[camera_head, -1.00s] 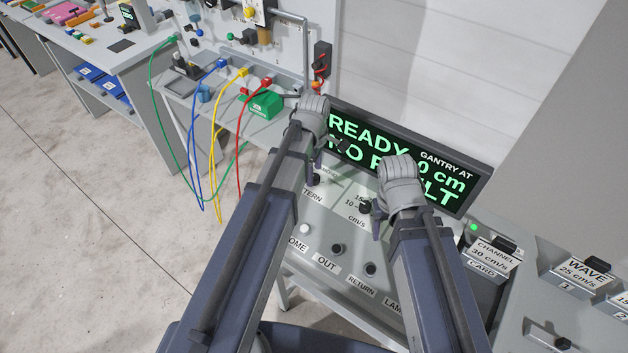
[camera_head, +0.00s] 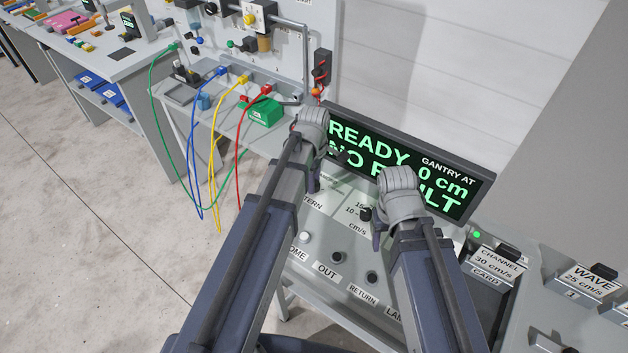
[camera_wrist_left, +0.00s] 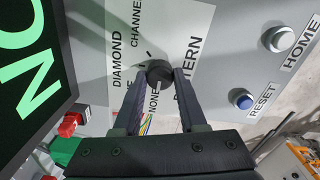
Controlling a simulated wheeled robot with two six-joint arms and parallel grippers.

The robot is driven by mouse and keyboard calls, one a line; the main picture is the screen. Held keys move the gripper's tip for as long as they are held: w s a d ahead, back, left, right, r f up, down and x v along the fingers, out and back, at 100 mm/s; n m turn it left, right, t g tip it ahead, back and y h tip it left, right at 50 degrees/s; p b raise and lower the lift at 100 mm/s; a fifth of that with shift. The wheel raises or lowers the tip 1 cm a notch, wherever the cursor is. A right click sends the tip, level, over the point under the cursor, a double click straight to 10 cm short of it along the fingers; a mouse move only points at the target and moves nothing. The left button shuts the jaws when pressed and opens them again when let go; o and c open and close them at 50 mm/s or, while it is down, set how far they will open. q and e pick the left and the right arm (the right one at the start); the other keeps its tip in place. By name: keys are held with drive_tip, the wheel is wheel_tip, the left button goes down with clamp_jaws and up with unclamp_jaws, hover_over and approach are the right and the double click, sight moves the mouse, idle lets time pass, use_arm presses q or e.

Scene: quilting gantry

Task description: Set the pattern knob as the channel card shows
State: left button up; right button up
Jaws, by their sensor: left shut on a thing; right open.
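The black round pattern knob (camera_wrist_left: 158,73) is on the white panel in the left wrist view, with DIAMOND, CHANNEL and NONE printed around it. My left gripper (camera_wrist_left: 160,88) is shut on this knob, one finger on each side. The knob's pale mark seems to face NONE, but it is small. In the head view my left gripper (camera_head: 326,168) hides the knob. The channel card (camera_head: 499,262), at the right, reads CHANNEL, 30 cm/s. My right gripper (camera_head: 378,210) is open by the dark speed knob (camera_head: 365,213); whether they touch is unclear.
A display (camera_head: 410,160) behind the panel reads READY, partly covered by my arms. Below are the HOME (camera_head: 304,237), OUT (camera_head: 338,257) and RETURN (camera_head: 371,277) buttons. A wave card (camera_head: 585,283) stands at the far right. Colored cables and a green box (camera_head: 264,112) are at the left.

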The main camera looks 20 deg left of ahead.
use_arm(q)
clamp_jaws()
drive_tip(key=m, duration=0.6)
drive_tip(key=shift+m, duration=0.3)
drive_tip(key=m, duration=0.3)
drive_tip(key=shift+m, duration=0.4)
drive_tip(key=m, duration=0.3)
drive_tip(key=shift+m, duration=0.3)
drive_tip(key=m, duration=1.2)
drive_tip(key=shift+m, duration=0.4)
